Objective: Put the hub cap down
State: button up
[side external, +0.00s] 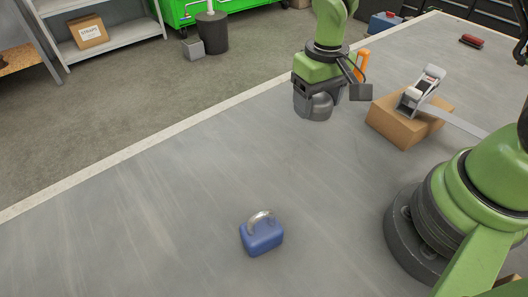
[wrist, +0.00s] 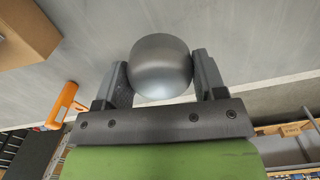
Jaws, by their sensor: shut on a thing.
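The hub cap (wrist: 161,68) is a smooth, rounded, dull grey metal piece. In the wrist view it sits between the two dark fingers of my gripper (wrist: 160,62), which press on its left and right sides. In the side external view my gripper (side external: 315,97) points down over the grey work surface (side external: 190,190), and the hub cap (side external: 318,109) shows at its lower end. The hub cap is low, close to the surface; I cannot tell whether it touches. Its upper part is hidden by the fingers in the side external view.
A cardboard box (side external: 393,126) with a metal ratchet strap (side external: 420,92) on it stands right of my gripper. An orange-handled tool (side external: 362,63) is close behind. A red object (side external: 471,41) lies far right. The surface's left part is clear.

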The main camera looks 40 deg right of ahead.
jog(key=w+a+n, duration=0.3)
jog(key=w+a, duration=0.1)
jog(key=a, duration=0.9)
send_over(249, 166)
jog(key=shift+n, duration=0.3)
notch_tip(249, 166, down, 5)
jog(key=shift+f, duration=2.4)
jog(key=shift+f, duration=0.15)
jog(key=o, duration=0.9)
jog(key=shift+o, duration=0.2)
